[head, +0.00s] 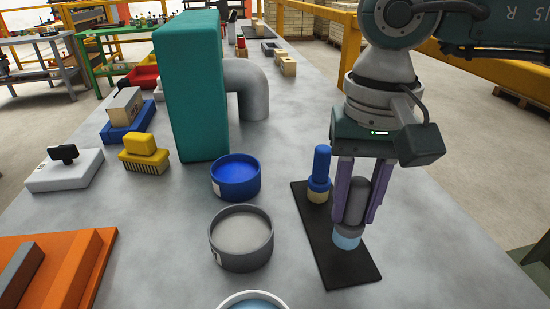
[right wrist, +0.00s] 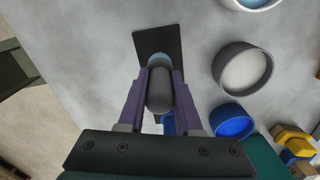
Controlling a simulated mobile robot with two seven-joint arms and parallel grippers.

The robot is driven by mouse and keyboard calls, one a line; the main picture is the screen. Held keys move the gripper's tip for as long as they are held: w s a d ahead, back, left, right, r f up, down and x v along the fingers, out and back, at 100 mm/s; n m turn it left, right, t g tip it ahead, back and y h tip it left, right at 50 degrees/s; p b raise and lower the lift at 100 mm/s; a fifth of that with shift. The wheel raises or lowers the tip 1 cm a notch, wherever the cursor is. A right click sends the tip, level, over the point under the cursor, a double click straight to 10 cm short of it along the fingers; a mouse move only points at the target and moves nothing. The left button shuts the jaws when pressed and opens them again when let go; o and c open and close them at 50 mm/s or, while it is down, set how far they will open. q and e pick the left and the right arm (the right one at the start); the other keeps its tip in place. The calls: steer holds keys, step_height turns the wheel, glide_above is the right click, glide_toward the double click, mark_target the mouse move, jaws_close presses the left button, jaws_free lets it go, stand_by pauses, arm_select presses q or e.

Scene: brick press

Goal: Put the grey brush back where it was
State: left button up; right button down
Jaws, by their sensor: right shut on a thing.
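The grey brush (head: 356,198) has a dark grey handle and a light blue tip (head: 346,239). My right gripper (head: 357,205) is shut on its handle, with one purple finger on each side. The brush is upright over the near part of the black mat (head: 330,262); I cannot tell whether its tip touches the mat. The brush also shows between the fingers in the right wrist view (right wrist: 160,92). A blue brush (head: 321,165) with a beige tip stands upright on the far part of the mat. My left gripper is not in view.
A blue bowl (head: 236,196), a grey bowl (head: 214,247) and a pale-blue-filled bowl (head: 254,295) stand left of the mat. A tall teal block (head: 190,90) and a grey pipe (head: 258,92) stand behind. A yellow brush (head: 143,160) and an orange tray (head: 20,242) are at left.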

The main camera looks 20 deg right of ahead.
mark_target(351, 222)
steer(key=shift+f, duration=1.35)
steer(key=shift+f+b, duration=0.25)
steer(key=shift+b, duration=0.05)
steer(key=c, duration=0.6)
jaws_free()
steer(key=shift+r, duration=0.15)
